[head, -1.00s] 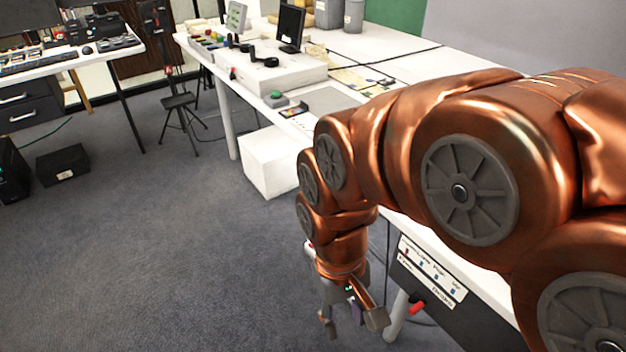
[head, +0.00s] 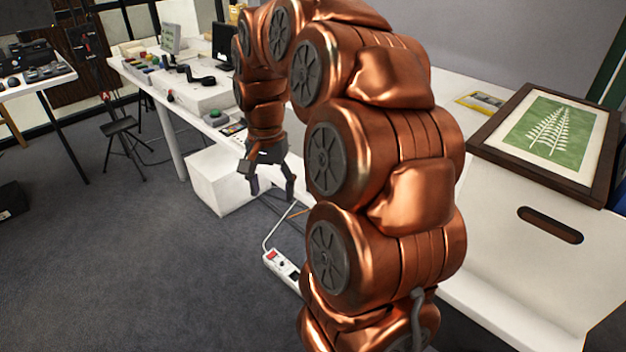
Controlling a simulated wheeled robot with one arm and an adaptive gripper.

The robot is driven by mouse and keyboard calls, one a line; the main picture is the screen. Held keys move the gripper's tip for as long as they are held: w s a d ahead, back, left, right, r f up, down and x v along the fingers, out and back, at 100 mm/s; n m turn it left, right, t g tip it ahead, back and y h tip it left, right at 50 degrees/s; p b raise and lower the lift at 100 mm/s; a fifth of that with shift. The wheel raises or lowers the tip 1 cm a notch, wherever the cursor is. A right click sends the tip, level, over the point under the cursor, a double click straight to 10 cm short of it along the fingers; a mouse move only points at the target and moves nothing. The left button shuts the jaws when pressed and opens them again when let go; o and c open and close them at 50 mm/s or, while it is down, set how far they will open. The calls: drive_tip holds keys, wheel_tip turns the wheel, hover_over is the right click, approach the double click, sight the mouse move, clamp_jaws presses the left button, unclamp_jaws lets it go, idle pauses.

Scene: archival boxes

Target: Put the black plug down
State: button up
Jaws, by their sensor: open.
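My gripper (head: 268,185) hangs pointing down near the table's front edge, in front of the white box. Its fingers are spread open, and I see nothing clearly held between them. I cannot make out the black plug; it may be hidden behind my arm or too small to tell. A white power strip (head: 283,266) with a red switch lies low on the floor, below my gripper and partly hidden by my arm.
A white box (head: 218,182) stands on the floor beside my gripper. The long white table (head: 490,235) carries a framed fern picture (head: 552,133) at the right and several devices at the far left. A black stool (head: 120,128) stands back left. Grey carpet (head: 110,270) is clear.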

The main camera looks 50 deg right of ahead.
drive_tip(key=d+m, duration=0.2)
drive_tip(key=d, duration=0.2)
drive_tip(key=w+d+m, duration=0.1)
drive_tip(key=d+m, duration=0.1)
drive_tip(key=d, duration=0.3)
drive_tip(key=w+d+r+m, duration=0.1)
drive_tip(key=d+m, duration=0.1)
drive_tip(key=d, duration=0.3)
drive_tip(key=shift+d+t+p, duration=0.1)
drive_tip(key=shift+t+p, duration=0.2)
drive_tip(key=shift+p, duration=0.05)
drive_tip(key=shift+d+f, duration=0.15)
drive_tip(key=shift+d, duration=0.15)
drive_tip(key=shift+f+m, duration=0.25)
drive_tip(key=shift+m, duration=0.05)
drive_tip(key=shift+f, duration=3.5)
clamp_jaws()
drive_tip(key=shift+r, duration=0.1)
